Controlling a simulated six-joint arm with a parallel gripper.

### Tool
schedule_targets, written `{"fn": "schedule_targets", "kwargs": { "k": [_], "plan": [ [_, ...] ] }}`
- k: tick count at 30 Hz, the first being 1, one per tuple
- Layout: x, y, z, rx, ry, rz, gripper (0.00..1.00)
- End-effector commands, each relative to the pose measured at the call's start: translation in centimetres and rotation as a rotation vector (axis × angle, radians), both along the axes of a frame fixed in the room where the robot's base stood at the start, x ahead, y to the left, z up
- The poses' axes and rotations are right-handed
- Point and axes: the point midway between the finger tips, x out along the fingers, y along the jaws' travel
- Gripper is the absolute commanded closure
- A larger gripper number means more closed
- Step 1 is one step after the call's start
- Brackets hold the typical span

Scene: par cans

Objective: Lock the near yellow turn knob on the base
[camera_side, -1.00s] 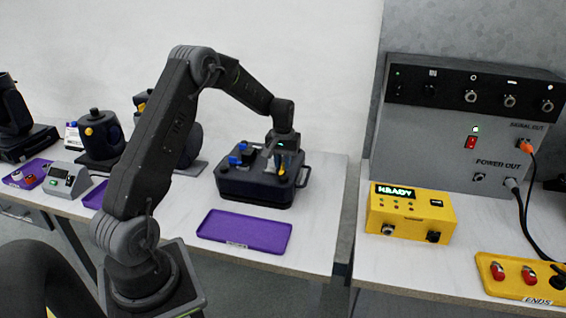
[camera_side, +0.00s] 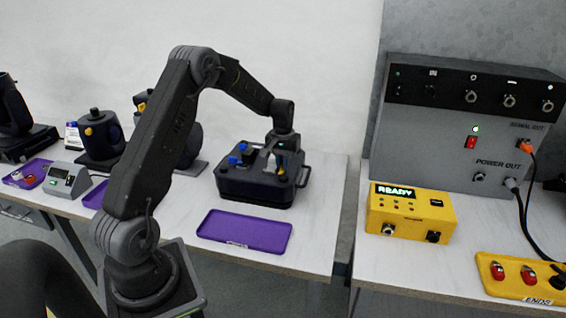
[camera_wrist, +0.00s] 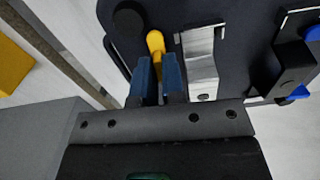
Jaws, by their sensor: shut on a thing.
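The base is a dark, rounded box (camera_side: 240,186) on the white table, and its dark top fills much of the wrist view (camera_wrist: 245,70). The yellow turn knob (camera_wrist: 155,43) sits near the base's edge, beside a bright metal bracket (camera_wrist: 200,62). My gripper (camera_wrist: 158,75) has its two blue fingers on either side of the knob and is shut on it. The knob's lower part is hidden between the fingers. In the side view my gripper (camera_side: 275,160) points down at the right part of the base.
Blue knobs (camera_side: 235,161) stand on the base's left part. An empty purple tray (camera_side: 245,231) lies in front of it. A yellow box reading READY (camera_side: 410,212) and a grey power panel (camera_side: 460,140) stand on the right table, across a gap.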

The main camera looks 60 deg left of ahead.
Motion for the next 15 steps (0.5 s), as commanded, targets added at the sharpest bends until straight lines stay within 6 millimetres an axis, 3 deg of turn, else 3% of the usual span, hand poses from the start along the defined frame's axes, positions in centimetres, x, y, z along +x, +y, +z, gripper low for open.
{"fn": "schedule_targets", "kwargs": {
  "k": [15],
  "plan": [
    [0.04,0.02,0.10,0.001,-0.001,-0.424,1.00]
  ]
}}
